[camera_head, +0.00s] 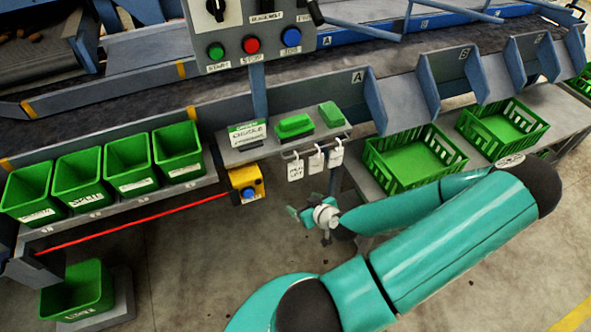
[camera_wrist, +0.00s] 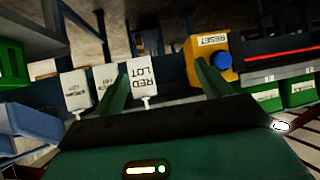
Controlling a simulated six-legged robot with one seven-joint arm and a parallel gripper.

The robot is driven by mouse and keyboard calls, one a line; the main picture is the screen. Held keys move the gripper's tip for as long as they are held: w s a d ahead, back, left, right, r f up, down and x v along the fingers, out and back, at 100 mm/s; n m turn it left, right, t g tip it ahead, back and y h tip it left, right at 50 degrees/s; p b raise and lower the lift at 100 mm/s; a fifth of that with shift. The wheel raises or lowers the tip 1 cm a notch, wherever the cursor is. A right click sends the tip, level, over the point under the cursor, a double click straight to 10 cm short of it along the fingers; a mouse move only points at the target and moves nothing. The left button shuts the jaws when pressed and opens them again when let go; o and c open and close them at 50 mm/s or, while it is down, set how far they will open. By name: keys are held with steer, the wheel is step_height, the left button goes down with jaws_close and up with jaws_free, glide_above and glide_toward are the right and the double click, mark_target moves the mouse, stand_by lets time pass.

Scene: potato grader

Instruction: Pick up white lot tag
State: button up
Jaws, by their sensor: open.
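Three white tags hang from hooks under the small shelf: a left one (camera_head: 294,169), a middle one (camera_head: 316,160) and a right one (camera_head: 335,155). In the wrist view, which is upside down, the nearest tag reads RED LOT (camera_wrist: 143,76). Two other tags, one at the left (camera_wrist: 76,90) and one partly hidden behind a finger (camera_wrist: 103,80), have lettering too small to read, so I cannot tell which is the white lot tag. My gripper (camera_head: 306,212) is open and empty, below and in front of the tags. The RED LOT tag shows between its fingers (camera_wrist: 162,68), apparently beyond them.
A yellow reset box (camera_head: 246,184) with a blue button sits left of the tags. The shelf above (camera_head: 285,143) holds green items. Green crates (camera_head: 414,160) stand to the right, green bins (camera_head: 127,165) to the left. A red line (camera_head: 130,223) runs below the bins.

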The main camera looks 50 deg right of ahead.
steer(key=d+r+m+t+h, duration=0.1)
steer(key=d+r+m+h, duration=0.1)
steer(key=d+h, duration=0.1)
glide_toward(296, 175)
steer(key=x, duration=0.3)
steer(key=shift+x, duration=3.15)
steer(key=shift+s+f, duration=0.1)
steer(key=shift+f, duration=0.1)
steer(key=c, duration=1.1)
steer(key=shift+r, duration=0.15)
